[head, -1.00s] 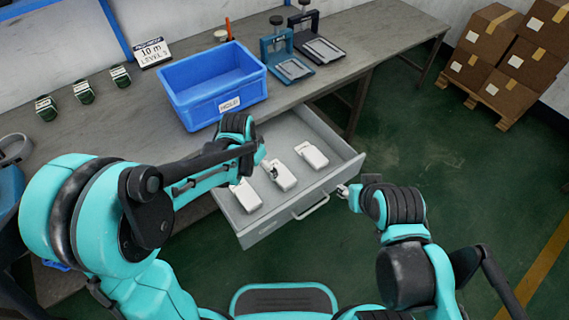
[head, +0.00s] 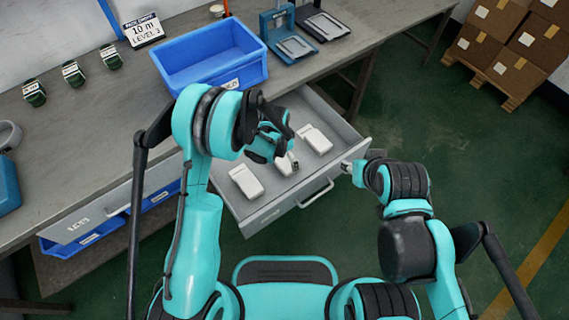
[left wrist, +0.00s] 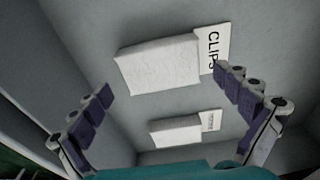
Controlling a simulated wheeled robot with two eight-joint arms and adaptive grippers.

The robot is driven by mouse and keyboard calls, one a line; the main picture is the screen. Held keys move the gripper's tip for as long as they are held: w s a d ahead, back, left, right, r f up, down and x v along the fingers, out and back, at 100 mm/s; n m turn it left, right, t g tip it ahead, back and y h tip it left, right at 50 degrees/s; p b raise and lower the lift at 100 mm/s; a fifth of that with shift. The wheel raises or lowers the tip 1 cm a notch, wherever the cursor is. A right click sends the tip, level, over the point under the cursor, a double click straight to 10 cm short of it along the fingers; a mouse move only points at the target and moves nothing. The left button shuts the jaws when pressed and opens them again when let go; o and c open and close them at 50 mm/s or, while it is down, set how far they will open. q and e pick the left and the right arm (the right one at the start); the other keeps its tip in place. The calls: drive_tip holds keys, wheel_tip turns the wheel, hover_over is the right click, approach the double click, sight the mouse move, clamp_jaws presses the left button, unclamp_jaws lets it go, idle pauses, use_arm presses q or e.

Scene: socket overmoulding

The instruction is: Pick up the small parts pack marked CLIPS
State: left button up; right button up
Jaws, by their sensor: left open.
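Three white packs lie in the open grey drawer (head: 322,183): a left one (head: 246,182), a middle one largely hidden by my left gripper, and a right one (head: 315,140). In the left wrist view the pack marked CLIPS (left wrist: 158,66) lies flat with its label to the right; it appears to be the middle one. Another pack (left wrist: 176,131) lies below it, its label too small to read. My left gripper (head: 288,162) is open and empty above the CLIPS pack, its fingers spread either side in the wrist view. My right gripper (head: 347,166) is beside the drawer's right front corner; its jaws are unclear.
A blue bin (head: 212,58) stands on the grey bench (head: 104,115) behind the drawer. Two press-like fixtures, including a blue one (head: 287,35), stand to its right. Stacked cartons (head: 505,45) are at the far right. Green floor is clear right of the drawer.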

use_arm(q)
wheel_tip(320, 180, down, 2)
drive_tip(key=shift+w+d+f+b, duration=0.1)
drive_tip(key=shift+f+b, duration=0.1)
drive_tip(key=shift+b, duration=0.1)
drive_tip(key=shift+r, duration=0.1)
drive_tip(key=c, duration=0.9)
drive_tip(key=shift+r, duration=0.1)
